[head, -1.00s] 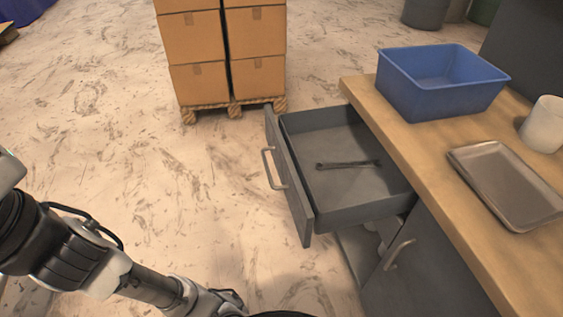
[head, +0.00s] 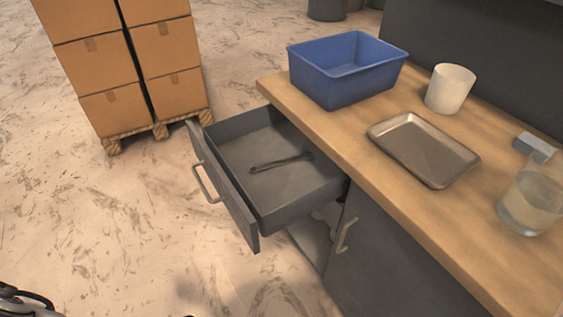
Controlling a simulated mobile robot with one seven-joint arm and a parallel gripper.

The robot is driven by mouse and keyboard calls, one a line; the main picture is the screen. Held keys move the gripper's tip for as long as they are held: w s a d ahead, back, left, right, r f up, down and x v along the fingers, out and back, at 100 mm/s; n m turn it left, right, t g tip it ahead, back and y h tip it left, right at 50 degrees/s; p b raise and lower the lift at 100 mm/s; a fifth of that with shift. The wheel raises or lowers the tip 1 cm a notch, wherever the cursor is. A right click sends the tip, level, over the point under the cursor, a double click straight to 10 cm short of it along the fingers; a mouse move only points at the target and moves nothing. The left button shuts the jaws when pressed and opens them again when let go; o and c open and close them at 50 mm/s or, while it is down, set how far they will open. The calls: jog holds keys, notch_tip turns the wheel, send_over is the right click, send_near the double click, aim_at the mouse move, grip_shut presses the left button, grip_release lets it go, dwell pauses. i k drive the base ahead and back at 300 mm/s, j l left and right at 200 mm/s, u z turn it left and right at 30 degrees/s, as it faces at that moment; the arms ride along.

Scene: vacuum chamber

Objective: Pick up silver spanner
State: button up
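The silver spanner (head: 280,163) lies flat in the open grey drawer (head: 305,192), near the middle of its floor. It looks dark and thin, and nothing else shows in the drawer. The drawer is pulled out from the workbench, with its handle (head: 206,183) on the left side. Only a small part of my arm shows at the bottom left corner of the head view. My gripper is out of view.
The wooden worktop (head: 373,187) carries a blue bin (head: 345,85), a metal tray (head: 447,182), a white cup (head: 450,88), a clear glass container (head: 530,203) and a small grey block (head: 535,147). Stacked cardboard boxes (head: 115,58) stand on a pallet behind. The floor left of the drawer is clear.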

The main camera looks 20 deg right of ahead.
aim_at(301, 156)
jog(key=i+j, duration=0.4)
jog(key=j, duration=0.2)
jog(key=i+j, duration=0.85)
jog(key=j, duration=0.3)
jog(key=i+j, duration=0.4)
jog(key=j, duration=0.15)
jog(key=i+j+z, duration=0.45)
jog(key=j, duration=0.3)
jog(key=z, duration=2.05)
jog(key=l, duration=0.1)
